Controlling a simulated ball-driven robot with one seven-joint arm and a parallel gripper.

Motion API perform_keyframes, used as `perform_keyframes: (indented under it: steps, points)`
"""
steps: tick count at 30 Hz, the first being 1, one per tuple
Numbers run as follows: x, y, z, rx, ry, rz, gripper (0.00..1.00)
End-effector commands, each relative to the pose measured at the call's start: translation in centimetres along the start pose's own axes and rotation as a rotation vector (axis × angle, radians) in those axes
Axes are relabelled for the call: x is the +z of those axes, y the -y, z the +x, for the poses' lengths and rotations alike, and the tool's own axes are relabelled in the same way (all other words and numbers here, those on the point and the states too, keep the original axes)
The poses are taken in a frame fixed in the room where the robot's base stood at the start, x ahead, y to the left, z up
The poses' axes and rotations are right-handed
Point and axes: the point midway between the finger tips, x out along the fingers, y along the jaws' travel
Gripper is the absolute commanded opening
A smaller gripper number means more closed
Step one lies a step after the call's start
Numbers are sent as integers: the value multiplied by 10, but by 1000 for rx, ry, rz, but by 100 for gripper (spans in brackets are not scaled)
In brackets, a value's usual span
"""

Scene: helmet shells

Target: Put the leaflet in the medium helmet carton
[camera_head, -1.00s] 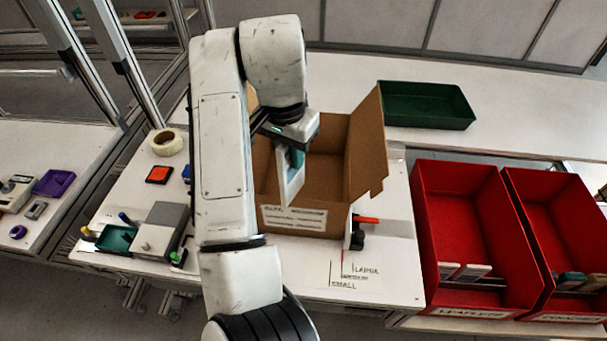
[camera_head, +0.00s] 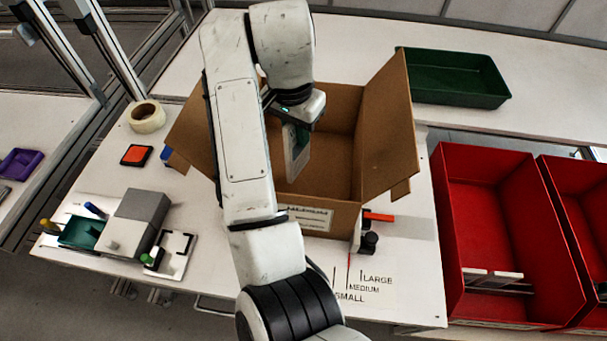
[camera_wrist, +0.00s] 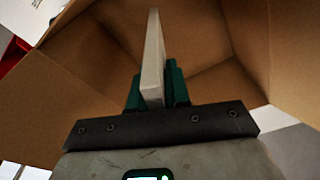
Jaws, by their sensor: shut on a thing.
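The medium helmet carton (camera_head: 330,222) is an open brown cardboard box with a label on its front wall and its flaps spread. My gripper (camera_head: 296,134) has teal fingers and is over the carton's opening, pointing down. It is shut on the leaflet (camera_head: 299,160), a thin whitish piece held upright. In the wrist view the leaflet (camera_wrist: 153,50) stands between the teal fingers (camera_wrist: 150,90), with cardboard walls (camera_wrist: 220,45) around it. The head view does not settle how deep its lower end is. My arm hides the carton's left part.
Red bins (camera_head: 452,220) stand at the right, with pale leaflets (camera_head: 490,277) in the nearer one. A green tray (camera_head: 450,78) is behind. A tape roll (camera_head: 146,116), an orange pad (camera_head: 137,155) and a grey block (camera_head: 140,218) lie left. Size marks (camera_head: 360,288) are at the front.

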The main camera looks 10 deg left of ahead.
Motion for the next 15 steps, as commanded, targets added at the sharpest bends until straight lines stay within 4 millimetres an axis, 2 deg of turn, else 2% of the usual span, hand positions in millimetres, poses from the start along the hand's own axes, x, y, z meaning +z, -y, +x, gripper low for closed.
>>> perform_keyframes:
  steps: [1,5,12,15]
  points:
    - [1,0,10,0,0,0,0]
    - [3,0,21,2,2,-1,0]
    - [8,0,56,2,3,-2,0]
    - [9,0,64,1,3,-1,0]
